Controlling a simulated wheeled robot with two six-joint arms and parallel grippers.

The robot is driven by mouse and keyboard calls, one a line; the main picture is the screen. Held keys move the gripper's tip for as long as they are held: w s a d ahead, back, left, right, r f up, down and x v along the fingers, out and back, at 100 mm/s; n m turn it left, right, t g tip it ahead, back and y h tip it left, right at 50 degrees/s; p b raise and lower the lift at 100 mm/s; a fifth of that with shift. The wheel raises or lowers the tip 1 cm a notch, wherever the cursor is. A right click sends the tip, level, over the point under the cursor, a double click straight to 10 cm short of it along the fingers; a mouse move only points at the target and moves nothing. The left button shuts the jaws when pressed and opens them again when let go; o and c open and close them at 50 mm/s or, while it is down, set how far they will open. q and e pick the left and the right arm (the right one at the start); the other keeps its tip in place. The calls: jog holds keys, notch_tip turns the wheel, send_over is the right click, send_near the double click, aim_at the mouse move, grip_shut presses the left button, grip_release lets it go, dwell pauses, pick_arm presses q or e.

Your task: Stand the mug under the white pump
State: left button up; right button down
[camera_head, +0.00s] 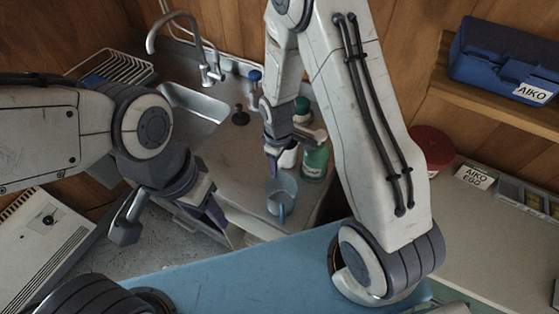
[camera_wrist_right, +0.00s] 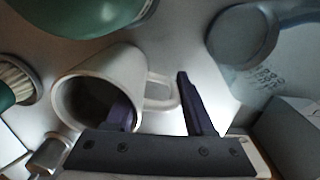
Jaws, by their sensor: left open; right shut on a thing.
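The white mug (camera_wrist_right: 105,80) fills the middle of the right wrist view, its mouth facing the lower left and its handle to the right. In the head view a small part of it (camera_head: 288,158) shows beside my right gripper (camera_head: 273,160). That gripper (camera_wrist_right: 152,92) is shut on the mug, with one finger at the mouth and the other beyond the handle. A green bottle (camera_head: 315,162) stands just right of the mug. My left gripper (camera_head: 172,218) is open and empty in front of the sink unit, away from the mug.
A blue jug (camera_head: 281,196) stands near the counter's front edge, close to my right gripper. A blue surface (camera_head: 230,270) lies in front. The counter's left middle is clear.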

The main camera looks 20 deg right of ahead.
jog(key=shift+f, duration=0.1)
jog(key=c, duration=0.5)
grip_release()
